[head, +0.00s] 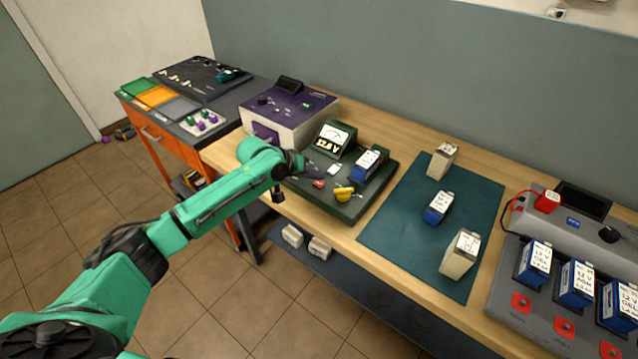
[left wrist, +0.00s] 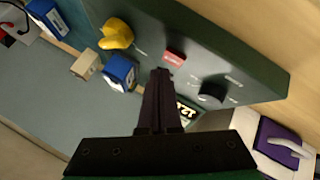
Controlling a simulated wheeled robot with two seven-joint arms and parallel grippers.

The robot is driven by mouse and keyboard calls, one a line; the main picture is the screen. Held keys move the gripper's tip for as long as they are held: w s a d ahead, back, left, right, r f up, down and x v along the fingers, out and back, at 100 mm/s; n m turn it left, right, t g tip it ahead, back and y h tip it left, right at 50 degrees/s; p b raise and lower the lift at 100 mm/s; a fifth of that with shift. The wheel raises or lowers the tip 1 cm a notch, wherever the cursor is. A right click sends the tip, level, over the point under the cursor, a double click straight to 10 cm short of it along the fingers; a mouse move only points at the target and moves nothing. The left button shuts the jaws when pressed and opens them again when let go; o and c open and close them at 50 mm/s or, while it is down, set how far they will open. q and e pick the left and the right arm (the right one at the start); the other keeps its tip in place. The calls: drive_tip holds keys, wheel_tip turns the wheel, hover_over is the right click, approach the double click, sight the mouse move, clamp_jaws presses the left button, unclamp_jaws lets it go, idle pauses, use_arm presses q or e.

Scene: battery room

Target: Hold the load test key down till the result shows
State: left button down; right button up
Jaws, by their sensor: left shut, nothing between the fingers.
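The dark green tester (head: 345,208) stands on the wooden bench. Its screen (head: 332,140) shows a dial and a reading that looks like 12.8 V. A red key (head: 319,184) is on its top face and also shows in the left wrist view (left wrist: 175,57). A yellow lever or knob (head: 345,194) is beside it, and a blue and white battery (head: 366,164) stands on the tester. My left gripper (head: 306,170) is shut and empty. In the left wrist view its tips (left wrist: 162,76) are close to the red key; I cannot tell whether they touch it.
A black knob (left wrist: 211,93) is near the fingers. A purple-topped unit (head: 293,108) stands left of the tester. A teal mat (head: 392,226) with several batteries lies to the right, then a grey charger (head: 500,293). An orange cart (head: 178,158) stands far left.

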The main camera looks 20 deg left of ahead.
sight(316, 185)
idle(0.6)
use_arm(q)
drive_tip(key=shift+f, duration=0.45)
drive_tip(key=shift+f, duration=0.4)
idle(1.2)
idle(2.0)
drive_tip(key=shift+r+p, duration=0.85)
wheel_tip(316, 185, up, 5)
drive_tip(key=p, duration=0.5)
drive_tip(key=shift+r, duration=0.1)
